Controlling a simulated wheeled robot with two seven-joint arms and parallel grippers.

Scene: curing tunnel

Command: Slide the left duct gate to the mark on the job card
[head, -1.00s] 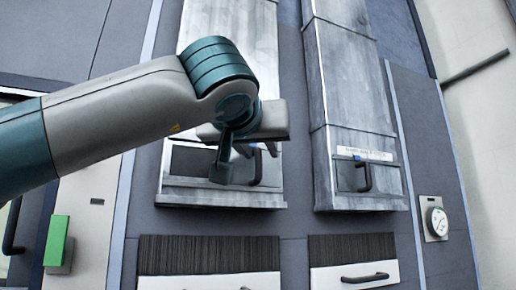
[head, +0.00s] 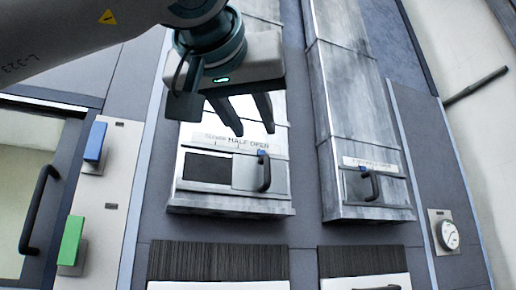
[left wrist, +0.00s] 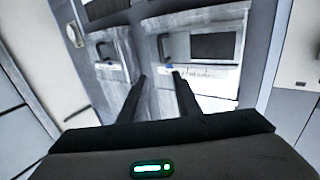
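The left duct gate (head: 246,174) is a grey plate with an upright black handle and a blue pointer on top, set at the right of its slot. A dark opening (head: 207,168) shows beside it on the left. The scale label (head: 238,141) above reads "HALF OPEN" in its middle; the pointer stands right of those words. My left gripper (head: 252,115) is open and empty above the handle, apart from it. In the left wrist view its two spread fingers (left wrist: 160,84) point at the duct, and the gate handle (left wrist: 162,46) shows beyond them. I see no job card. My right gripper is not in view.
The right duct (head: 350,100) has a similar gate with a black handle (head: 371,186). A blue block (head: 95,142) and a green block (head: 71,240) stick out of a panel at left, near a door handle (head: 38,210).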

